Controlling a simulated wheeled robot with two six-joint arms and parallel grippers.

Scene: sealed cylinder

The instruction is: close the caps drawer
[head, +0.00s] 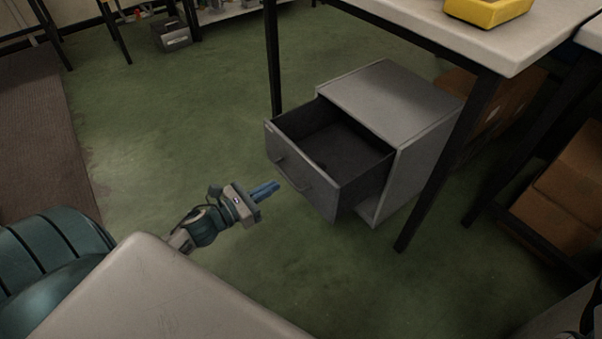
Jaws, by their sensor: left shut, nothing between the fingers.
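The caps drawer (301,182) is pulled well out of a grey metal cabinet (390,100) that stands on the floor beneath a table. My right gripper is not in view.
A white table (480,40) with dark legs stands over the cabinet, and one leg (445,165) rises just right of it. A yellow bin (488,10) sits on top. Cardboard boxes (560,190) stand at the right. Green floor (170,120) is open at the left.

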